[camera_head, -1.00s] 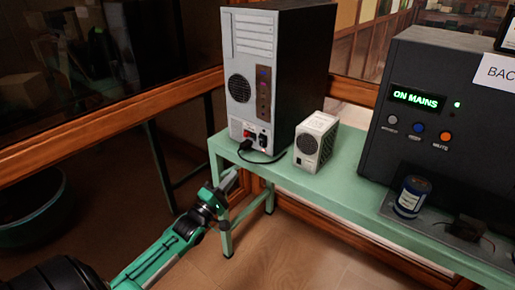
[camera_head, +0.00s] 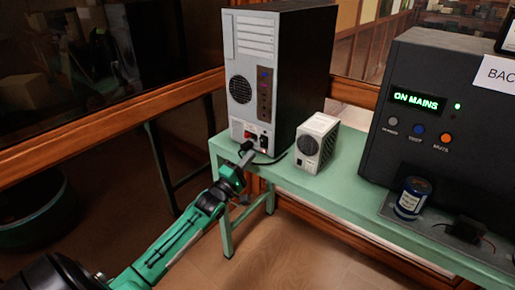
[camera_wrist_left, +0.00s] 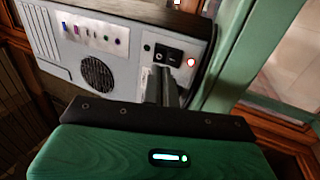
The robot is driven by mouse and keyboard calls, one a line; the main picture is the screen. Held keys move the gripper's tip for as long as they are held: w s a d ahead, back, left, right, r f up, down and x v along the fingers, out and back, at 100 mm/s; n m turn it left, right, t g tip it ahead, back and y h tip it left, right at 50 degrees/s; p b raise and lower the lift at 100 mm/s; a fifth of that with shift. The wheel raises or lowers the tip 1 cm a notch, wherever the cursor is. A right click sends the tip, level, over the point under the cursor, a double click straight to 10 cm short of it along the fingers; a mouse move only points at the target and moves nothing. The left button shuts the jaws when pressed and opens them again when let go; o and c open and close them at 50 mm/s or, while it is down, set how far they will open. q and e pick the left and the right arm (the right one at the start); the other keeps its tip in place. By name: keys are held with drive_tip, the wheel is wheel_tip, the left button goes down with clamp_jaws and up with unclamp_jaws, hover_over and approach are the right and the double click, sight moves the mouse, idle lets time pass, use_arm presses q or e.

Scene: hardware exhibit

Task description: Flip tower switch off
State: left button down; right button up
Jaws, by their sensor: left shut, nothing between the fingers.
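The computer tower (camera_head: 305,80) stands upright on the green bench, its pale panel facing my left arm. In the left wrist view the tower's panel (camera_wrist_left: 60,45) shows tilted, with a small black switch (camera_wrist_left: 168,54) beside a glowing red light (camera_wrist_left: 191,62). My left gripper (camera_head: 246,153) is shut and empty, its fingertips close in front of the lower part of the panel. In the left wrist view the fingers (camera_wrist_left: 162,82) point at the switch area, just below the switch in the picture. I cannot tell whether they touch. The right gripper is not in view.
A small white fan box (camera_head: 315,142) stands right of the tower on the green bench (camera_head: 345,185). A dark unit (camera_head: 440,110) reads "ON MAINS". A blue can (camera_head: 411,197) stands before it. A black cable (camera_head: 272,160) runs beside the tower's base.

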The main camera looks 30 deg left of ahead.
sight(262, 140)
use_arm(q)
drive_tip(key=x, duration=0.4)
drive_tip(key=shift+w+r, duration=0.1)
drive_tip(key=shift+w, duration=0.45)
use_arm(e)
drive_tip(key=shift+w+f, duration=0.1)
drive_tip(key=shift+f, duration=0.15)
use_arm(q)
drive_tip(key=shift+r, duration=0.1)
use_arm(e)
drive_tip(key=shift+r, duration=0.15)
use_arm(q)
drive_tip(key=r+p, duration=0.1)
drive_tip(key=p, duration=0.2)
drive_tip(key=shift+w+g, duration=0.15)
drive_tip(key=shift+g, duration=0.25)
drive_tip(key=shift+f, duration=0.1)
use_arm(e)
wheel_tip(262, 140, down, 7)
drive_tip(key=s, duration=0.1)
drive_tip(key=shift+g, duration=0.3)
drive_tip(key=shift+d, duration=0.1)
